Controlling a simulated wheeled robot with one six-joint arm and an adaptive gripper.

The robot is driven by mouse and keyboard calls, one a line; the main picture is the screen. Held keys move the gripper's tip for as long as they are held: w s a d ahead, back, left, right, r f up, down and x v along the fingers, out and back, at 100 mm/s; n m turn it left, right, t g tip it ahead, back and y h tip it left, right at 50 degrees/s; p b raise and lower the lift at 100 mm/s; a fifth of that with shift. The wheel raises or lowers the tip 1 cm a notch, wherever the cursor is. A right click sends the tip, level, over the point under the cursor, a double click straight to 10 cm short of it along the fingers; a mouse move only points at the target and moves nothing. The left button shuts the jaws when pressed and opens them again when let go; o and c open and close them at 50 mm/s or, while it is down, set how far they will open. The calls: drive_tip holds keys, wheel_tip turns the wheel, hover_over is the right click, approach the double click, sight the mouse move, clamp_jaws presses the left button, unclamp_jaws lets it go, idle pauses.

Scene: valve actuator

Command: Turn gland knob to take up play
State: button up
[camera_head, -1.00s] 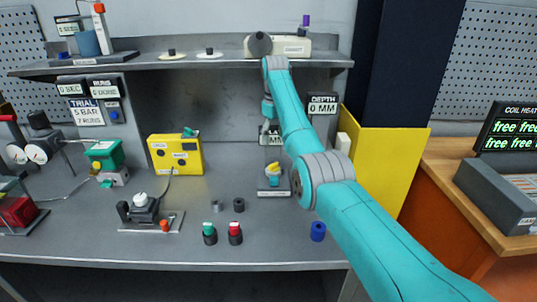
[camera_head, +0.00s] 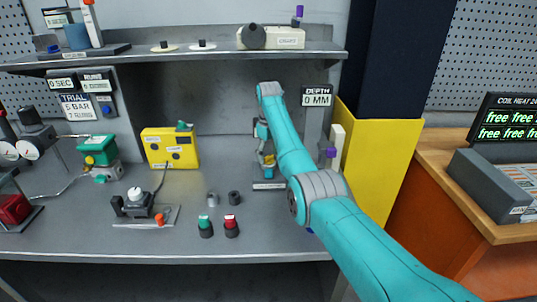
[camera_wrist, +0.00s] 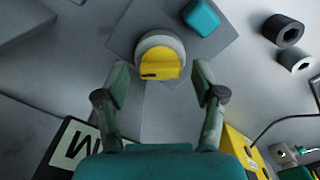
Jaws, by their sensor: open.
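A round grey knob with a yellow face (camera_wrist: 160,62) sits on a grey plate in the wrist view. No lettering on it is legible to name it the gland knob. In the head view its yellow part (camera_head: 269,159) shows low on a small stand, partly hidden by my arm. My gripper (camera_wrist: 161,70) is open, with one finger on each side of the knob's near part. I cannot tell whether the fingers touch it. A teal block (camera_wrist: 201,17) lies just beyond the knob. In the head view my gripper (camera_head: 262,132) is mostly hidden, just above the knob.
Grey rings (camera_head: 234,198) and green (camera_head: 205,226) and red (camera_head: 231,226) capped pieces stand left of the stand. A yellow box (camera_head: 170,148) stands further left. A shelf (camera_head: 190,59) runs above, and a yellow panel (camera_head: 385,160) is at right.

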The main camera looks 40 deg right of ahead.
drive_tip(key=c, duration=1.1)
drive_tip(key=shift+c, duration=0.2)
drive_tip(key=shift+m, duration=0.4)
drive_tip(key=m, duration=0.4)
drive_tip(key=shift+m, duration=0.4)
drive_tip(key=m, duration=1.2)
drive_tip(key=shift+m, duration=0.4)
drive_tip(key=m, duration=0.5)
drive_tip(key=shift+m, duration=0.4)
